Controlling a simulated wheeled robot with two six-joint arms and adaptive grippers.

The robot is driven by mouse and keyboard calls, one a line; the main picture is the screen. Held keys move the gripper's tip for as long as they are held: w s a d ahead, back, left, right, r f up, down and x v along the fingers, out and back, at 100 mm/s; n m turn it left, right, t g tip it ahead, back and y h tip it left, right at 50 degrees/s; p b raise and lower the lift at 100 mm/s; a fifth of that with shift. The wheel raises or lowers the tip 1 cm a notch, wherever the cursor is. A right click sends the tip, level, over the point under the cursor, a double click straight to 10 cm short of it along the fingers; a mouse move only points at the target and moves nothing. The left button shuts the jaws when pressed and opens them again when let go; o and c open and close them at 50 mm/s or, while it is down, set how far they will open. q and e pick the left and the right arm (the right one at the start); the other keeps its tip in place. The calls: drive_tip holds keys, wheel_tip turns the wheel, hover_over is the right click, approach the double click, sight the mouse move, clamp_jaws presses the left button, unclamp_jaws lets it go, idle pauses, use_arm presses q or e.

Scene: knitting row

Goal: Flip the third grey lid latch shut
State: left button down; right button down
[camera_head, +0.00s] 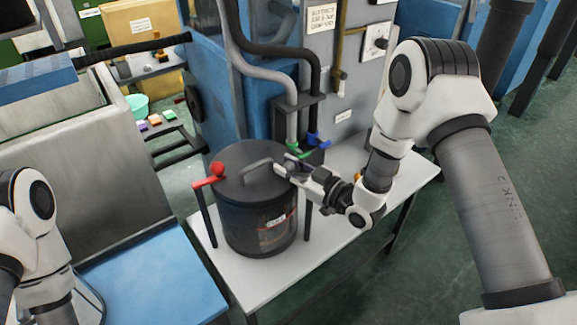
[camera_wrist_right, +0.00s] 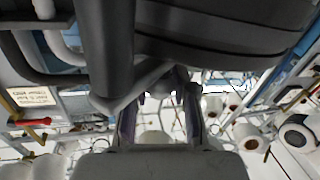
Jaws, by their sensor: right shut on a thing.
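A dark round drum (camera_head: 262,215) with a flat lid (camera_head: 235,182) stands upright on a white table. A grey curved bar (camera_head: 257,165) lies across the top of the lid. A red latch (camera_head: 208,182) with a round red knob sits on a dark post at the left rim. My right gripper (camera_head: 281,170) is at the lid's right edge, shut on the grey latch, which it mostly hides in the head view. In the right wrist view the grey latch (camera_wrist_right: 138,92) runs from a dark post to between the fingers (camera_wrist_right: 160,100). My left gripper is outside the view.
The white table (camera_head: 250,285) has clear room in front of the drum. Behind the drum, hoses (camera_head: 290,75) come down to green and blue valve levers (camera_head: 318,142). A grey metal machine (camera_head: 110,190) stands at the left.

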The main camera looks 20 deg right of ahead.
drive_tip(key=shift+w+f+m+t+h+b, duration=0.15)
drive_tip(key=shift+w+m+t+h+b, duration=0.2)
drive_tip(key=shift+m+h+b, duration=0.3)
drive_tip(key=shift+w+d+r+m+t+h, duration=0.15)
drive_tip(key=shift+m+t+h, duration=0.2)
drive_tip(key=shift+h, duration=0.25)
drive_tip(key=shift+d+r+m+t+h, duration=0.15)
drive_tip(key=shift+m+t+h, duration=0.15)
drive_tip(key=shift+h, duration=0.25)
drive_tip(key=shift+f, duration=0.1)
drive_tip(key=c, duration=0.9)
unclamp_jaws()
drive_tip(key=v, duration=1.2)
